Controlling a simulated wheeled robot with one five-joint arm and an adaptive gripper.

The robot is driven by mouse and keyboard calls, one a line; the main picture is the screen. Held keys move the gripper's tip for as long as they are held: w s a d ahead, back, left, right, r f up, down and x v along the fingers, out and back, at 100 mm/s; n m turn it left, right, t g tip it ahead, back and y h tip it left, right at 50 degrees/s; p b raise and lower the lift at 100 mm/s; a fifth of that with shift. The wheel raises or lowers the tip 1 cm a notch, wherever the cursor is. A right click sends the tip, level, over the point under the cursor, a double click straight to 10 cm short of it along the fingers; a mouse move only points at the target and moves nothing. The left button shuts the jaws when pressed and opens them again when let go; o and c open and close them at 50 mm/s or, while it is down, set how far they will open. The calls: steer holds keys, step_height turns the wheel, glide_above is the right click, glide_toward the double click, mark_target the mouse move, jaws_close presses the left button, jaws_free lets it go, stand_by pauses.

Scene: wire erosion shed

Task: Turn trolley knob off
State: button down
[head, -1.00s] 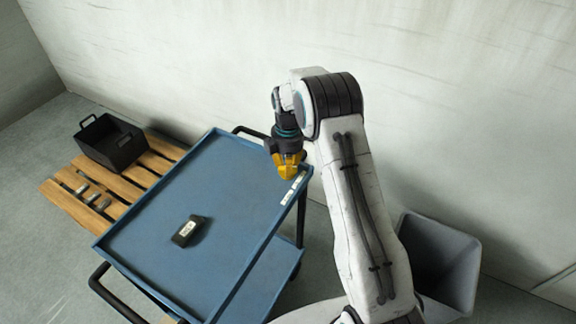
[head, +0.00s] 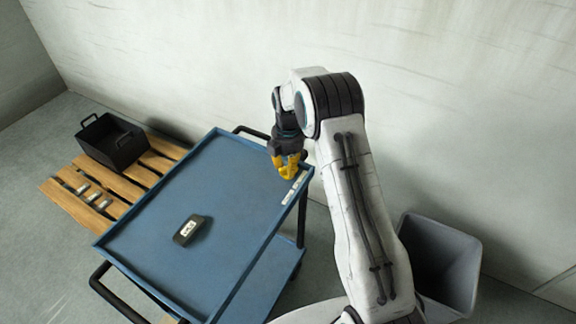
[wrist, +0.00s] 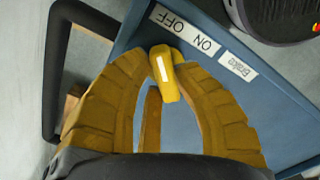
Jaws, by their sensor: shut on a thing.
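The trolley knob (wrist: 163,72) is a yellow bar with a white stripe, seen in the wrist view at the corner of the blue trolley (head: 150,222). The stripe's upper end points up toward the OFF label (wrist: 168,19); the ON label (wrist: 205,44) lies to its right. My gripper (wrist: 160,75) is shut on the knob, its yellow fingers on both sides of it. In the head view my gripper (head: 287,174) is at the trolley's far right corner and hides the knob.
A small black device (head: 187,231) lies on the trolley top. A black handled crate (head: 112,147) and several small pieces (head: 93,196) rest on a wooden pallet (head: 62,200) at left. A grey bin (head: 440,262) stands right of my arm. A wall is close behind.

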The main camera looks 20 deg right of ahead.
steer(key=c, duration=1.2)
jaws_free()
steer(key=shift+f, duration=0.1)
steer(key=shift+c, duration=0.2)
step_height(320, 180, up, 12)
